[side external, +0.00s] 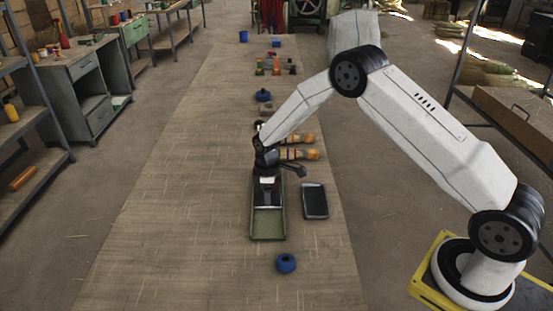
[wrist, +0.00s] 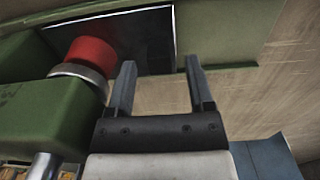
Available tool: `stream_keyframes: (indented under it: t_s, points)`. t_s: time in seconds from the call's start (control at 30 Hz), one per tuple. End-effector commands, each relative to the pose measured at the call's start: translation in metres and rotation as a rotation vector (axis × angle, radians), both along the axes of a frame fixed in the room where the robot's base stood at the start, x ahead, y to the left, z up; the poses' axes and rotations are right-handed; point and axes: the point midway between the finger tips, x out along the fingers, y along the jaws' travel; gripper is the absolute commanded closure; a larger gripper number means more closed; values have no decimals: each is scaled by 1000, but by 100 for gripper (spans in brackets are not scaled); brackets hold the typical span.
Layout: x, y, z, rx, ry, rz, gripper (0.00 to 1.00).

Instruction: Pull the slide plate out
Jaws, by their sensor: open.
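A green tray-like frame (side external: 268,238) lies on the long table. A dark plate, which looks like the slide plate (side external: 266,197), sits in its far part. In the wrist view the glossy dark plate (wrist: 150,40) lies beside a green edge, with a red knob (wrist: 91,56) on a metal collar at its left. My gripper (wrist: 160,63) is open, with nothing between its fingers. Its fingertips point toward the plate's edge; I cannot tell whether they touch. In the side view my gripper (side external: 266,178) is over the far part of the frame and partly hides it.
A black flat object (side external: 315,201) lies right of the frame. A blue ring (side external: 286,263) is nearer the front, and another blue item (side external: 263,96) lies farther back. Orange-banded items (side external: 302,154) lie just behind. The table's left side is clear.

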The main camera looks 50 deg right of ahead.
Motion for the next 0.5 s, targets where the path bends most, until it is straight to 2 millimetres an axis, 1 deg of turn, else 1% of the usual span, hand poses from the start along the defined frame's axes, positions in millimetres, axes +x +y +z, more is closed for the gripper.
stream_keyframes:
  t_s: [0.03,0.2,0.5]
  points:
    - [0,0,-6,0,1,0,32]
    - [0,0,-16,0,-1,0,32]
    - [0,0,-19,0,-1,0,32]
